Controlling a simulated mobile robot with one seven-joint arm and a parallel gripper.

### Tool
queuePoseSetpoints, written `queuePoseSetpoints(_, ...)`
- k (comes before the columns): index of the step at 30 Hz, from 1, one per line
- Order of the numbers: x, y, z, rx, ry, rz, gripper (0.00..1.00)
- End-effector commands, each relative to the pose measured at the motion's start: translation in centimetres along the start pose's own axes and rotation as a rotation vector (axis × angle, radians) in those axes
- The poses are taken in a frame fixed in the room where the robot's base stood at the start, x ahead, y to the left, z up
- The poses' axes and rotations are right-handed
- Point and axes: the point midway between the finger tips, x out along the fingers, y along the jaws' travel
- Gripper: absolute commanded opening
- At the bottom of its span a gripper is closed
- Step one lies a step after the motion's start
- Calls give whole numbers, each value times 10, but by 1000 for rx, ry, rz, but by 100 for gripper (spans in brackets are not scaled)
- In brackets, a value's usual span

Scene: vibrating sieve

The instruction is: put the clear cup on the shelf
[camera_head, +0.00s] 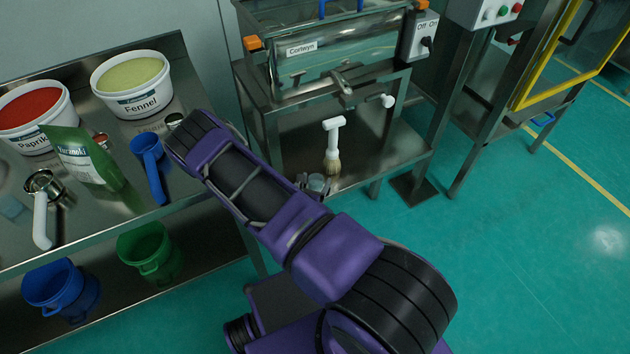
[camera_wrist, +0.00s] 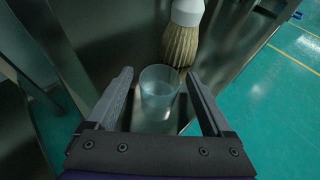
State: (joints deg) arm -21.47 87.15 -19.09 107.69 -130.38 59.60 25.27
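The clear cup (camera_wrist: 158,92) stands upright between the two fingers of my gripper (camera_wrist: 157,98) in the wrist view. The fingers are spread, with a visible gap on each side of the cup. In the head view the cup (camera_head: 316,182) shows small, partly hidden by my arm, near the front edge of the steel shelf (camera_head: 385,150) under the sieve machine. My gripper (camera_head: 314,186) is mostly hidden behind my arm there.
The sieve machine (camera_head: 325,60) is above. The left table (camera_head: 120,205) holds tubs, a green bag and scoops. Blue and green buckets (camera_head: 150,250) sit below.

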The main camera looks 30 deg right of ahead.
Motion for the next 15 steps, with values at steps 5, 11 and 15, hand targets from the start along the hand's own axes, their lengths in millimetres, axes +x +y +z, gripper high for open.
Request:
queuePoseSetpoints(5, 0, 0, 0, 0, 0, 0, 85)
queuePoseSetpoints(11, -11, 1, 4, -1, 1, 2, 85)
queuePoseSetpoints(15, -38, 1, 5, -2, 2, 3, 85)
